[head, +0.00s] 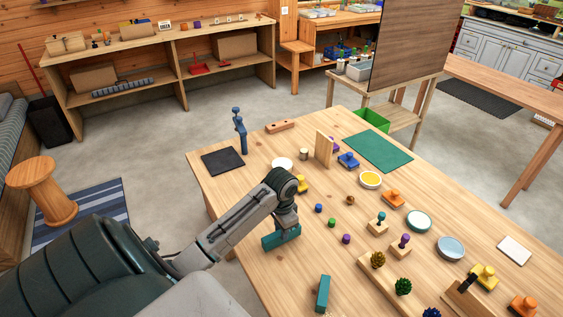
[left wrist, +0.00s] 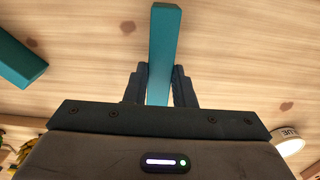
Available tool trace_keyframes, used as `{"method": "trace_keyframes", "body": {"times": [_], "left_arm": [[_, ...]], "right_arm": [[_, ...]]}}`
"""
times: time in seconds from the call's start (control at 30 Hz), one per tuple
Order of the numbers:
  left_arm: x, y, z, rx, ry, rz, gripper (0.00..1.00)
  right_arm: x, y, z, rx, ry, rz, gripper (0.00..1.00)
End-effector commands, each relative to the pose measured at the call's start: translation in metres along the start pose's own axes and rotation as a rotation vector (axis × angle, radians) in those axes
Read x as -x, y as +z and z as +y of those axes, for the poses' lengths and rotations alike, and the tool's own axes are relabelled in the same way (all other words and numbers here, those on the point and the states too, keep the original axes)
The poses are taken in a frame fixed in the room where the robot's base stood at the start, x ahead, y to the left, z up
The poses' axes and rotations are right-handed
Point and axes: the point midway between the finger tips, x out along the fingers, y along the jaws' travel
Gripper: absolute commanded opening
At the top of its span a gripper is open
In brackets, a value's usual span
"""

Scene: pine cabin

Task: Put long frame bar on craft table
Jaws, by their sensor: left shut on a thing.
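My left gripper (head: 284,226) is shut on a teal bar (head: 270,243), which looks like the long frame bar, near the left edge of the craft table (head: 235,195). In the left wrist view the bar (left wrist: 165,45) sits between the two dark fingers (left wrist: 160,90) and sticks out past them. I cannot tell whether it touches the tabletop. A second teal bar (head: 323,293) lies apart on the table nearer the front; it also shows at the left of the left wrist view (left wrist: 15,62). My right gripper is not in view.
Bare wood lies around the held bar. A stool (head: 45,190) stands at the left.

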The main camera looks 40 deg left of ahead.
Motion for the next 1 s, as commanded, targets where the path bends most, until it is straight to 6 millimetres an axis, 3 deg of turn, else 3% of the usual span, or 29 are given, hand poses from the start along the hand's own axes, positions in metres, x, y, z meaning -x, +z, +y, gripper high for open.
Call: {"method": "trace_keyframes", "body": {"times": [0.1, 0.43, 0.47, 0.53, 0.87, 1.0], "left_arm": [[-0.012, 0.000, 0.000, 0.000, 0.001, -0.001, 0.00], [-0.015, 0.000, 0.000, 0.000, 0.000, -0.001, 0.00], [-0.015, 0.000, 0.000, 0.000, -0.001, 0.000, 0.29], [-0.015, 0.000, 0.000, 0.000, -0.001, 0.000, 0.43], [-0.013, 0.000, 0.000, 0.000, -0.001, 0.000, 0.45], [-0.001, -0.001, -0.001, -0.002, -0.003, 0.003, 0.45]], "right_arm": [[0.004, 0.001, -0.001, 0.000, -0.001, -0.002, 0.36], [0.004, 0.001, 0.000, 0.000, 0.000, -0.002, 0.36], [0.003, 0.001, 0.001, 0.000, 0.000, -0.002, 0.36], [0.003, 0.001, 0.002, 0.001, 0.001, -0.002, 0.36], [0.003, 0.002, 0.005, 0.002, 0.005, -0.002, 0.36], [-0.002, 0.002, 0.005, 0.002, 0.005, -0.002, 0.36]]}}
